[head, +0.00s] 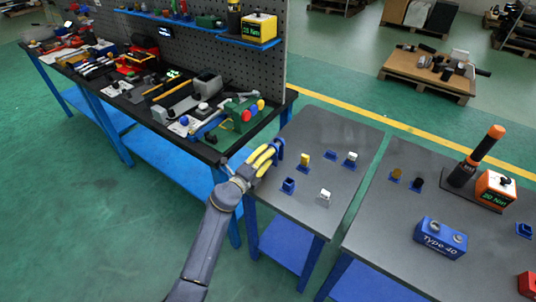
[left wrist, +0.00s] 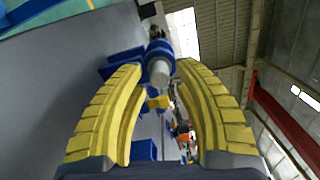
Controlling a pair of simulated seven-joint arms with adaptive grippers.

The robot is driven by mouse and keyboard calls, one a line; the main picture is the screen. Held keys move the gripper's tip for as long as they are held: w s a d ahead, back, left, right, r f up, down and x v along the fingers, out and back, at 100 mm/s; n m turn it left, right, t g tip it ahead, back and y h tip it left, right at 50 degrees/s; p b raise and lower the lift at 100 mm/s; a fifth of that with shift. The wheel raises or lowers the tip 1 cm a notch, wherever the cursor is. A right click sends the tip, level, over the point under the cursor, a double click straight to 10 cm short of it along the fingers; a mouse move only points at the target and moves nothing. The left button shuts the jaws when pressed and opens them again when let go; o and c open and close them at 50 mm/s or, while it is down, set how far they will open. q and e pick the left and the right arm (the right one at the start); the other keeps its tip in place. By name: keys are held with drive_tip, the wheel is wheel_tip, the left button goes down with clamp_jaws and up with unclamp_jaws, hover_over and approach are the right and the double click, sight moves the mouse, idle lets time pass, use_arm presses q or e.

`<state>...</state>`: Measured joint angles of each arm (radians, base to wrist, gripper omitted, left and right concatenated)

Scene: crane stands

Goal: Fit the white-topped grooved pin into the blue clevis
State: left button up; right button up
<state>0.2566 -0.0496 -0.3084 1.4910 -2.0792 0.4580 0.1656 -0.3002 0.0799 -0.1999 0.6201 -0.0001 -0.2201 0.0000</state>
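My left gripper (head: 268,158) is at the left edge of the grey table, its yellow fingers spread apart. A blue rounded part (head: 279,148), possibly the clevis, is at its fingertips. In the left wrist view this blue part (left wrist: 154,48), with a pale grey round end facing me, lies between and beyond the fingertips (left wrist: 158,70); contact is not clear. Two white-topped pieces stand on the table, one at the back right (head: 351,157) on a blue base and one nearer the front (head: 325,195). Grooves are too small to see. My right gripper is not in view.
A yellow-topped piece (head: 305,157) and an empty-looking blue holder (head: 288,185) stand on the grey table (head: 318,128). A crowded tool bench and pegboard (head: 290,50) rise behind left. A second table on the right bears a blue box (head: 440,238) and an orange-handled tool.

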use_arm(q)
drive_tip(key=shift+v, duration=1.9)
